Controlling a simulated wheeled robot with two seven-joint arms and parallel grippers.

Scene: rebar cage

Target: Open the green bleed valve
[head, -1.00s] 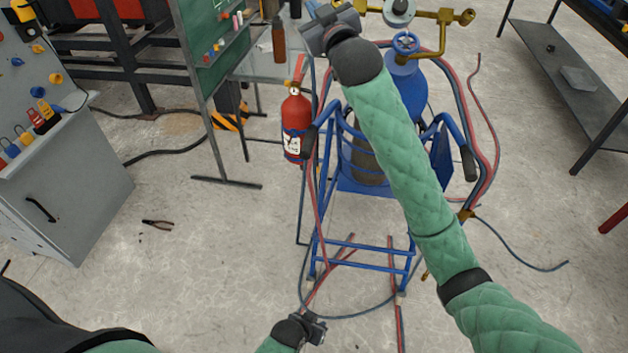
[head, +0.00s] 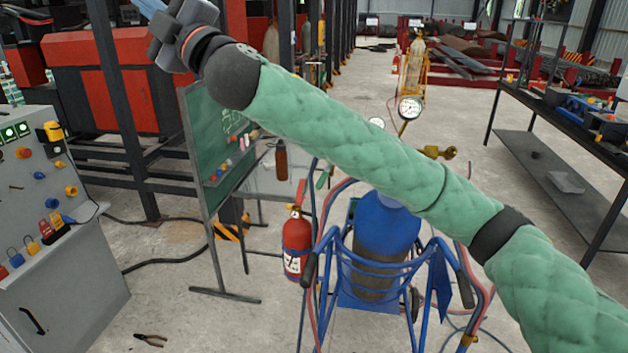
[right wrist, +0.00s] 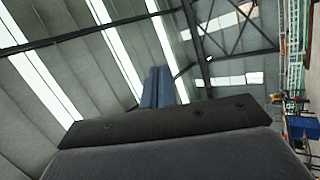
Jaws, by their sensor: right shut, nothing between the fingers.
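I cannot make out a green bleed valve for certain. A small green item (head: 323,179) shows above the red fire extinguisher in the head view, too small to identify. The blue gas cylinder (head: 385,240) stands in its blue cart, its top hidden behind my right arm. A round pressure gauge (head: 410,108) and a brass fitting (head: 438,152) show near it. My right gripper (head: 152,5) is raised at the upper left, far from the cylinder. In the right wrist view its fingers (right wrist: 157,88) are shut and empty, pointing toward the roof. My left gripper is out of view.
A green board (head: 222,135) on a stand and a grey control cabinet (head: 60,260) are at left. A dark workbench (head: 560,110) is at right. Pliers (head: 150,340) lie on the floor. Hoses trail around the cart.

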